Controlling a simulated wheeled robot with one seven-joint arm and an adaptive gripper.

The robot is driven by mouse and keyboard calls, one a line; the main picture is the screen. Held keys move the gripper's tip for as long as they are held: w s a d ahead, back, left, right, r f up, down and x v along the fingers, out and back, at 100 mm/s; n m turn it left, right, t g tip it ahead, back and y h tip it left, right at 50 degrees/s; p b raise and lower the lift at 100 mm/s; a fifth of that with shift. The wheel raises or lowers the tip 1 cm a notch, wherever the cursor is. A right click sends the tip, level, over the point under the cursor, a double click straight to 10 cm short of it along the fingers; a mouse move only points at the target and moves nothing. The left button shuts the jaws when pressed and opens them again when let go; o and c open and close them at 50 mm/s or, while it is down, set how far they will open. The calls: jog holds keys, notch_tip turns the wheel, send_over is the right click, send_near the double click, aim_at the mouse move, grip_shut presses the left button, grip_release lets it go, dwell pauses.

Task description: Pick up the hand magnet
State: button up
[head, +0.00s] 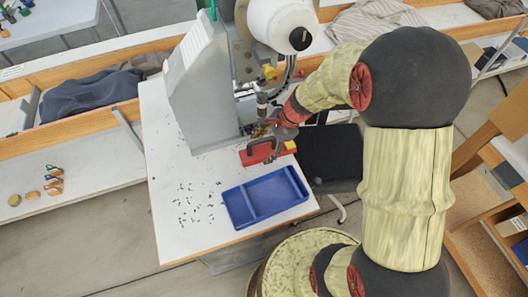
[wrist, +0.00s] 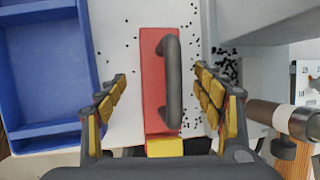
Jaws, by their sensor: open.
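The hand magnet is a red block (wrist: 152,70) with a dark bar handle (wrist: 173,80) along it and a yellow end (wrist: 165,146). It lies on the white table top, and in the head view its red body (head: 262,156) shows partly behind my gripper (head: 277,138). In the wrist view my gripper (wrist: 165,92) is open, with one yellow-padded finger on each side of the magnet and its handle. Gaps show between both fingers and the magnet, so it is not gripped. How high the fingertips are above the table is hard to tell.
A blue divided tray (head: 240,204) sits close to the magnet; it fills the left of the wrist view (wrist: 58,128). The grey press (head: 203,85) stands behind the magnet. Small dark eyelets (head: 187,212) are scattered on the white table (head: 165,160).

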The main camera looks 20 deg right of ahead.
jog(key=shift+x, duration=1.15)
jog(key=shift+c, duration=0.3)
jog(key=c, duration=1.1)
jog(key=shift+r, duration=0.1)
jog(key=shift+c, duration=0.4)
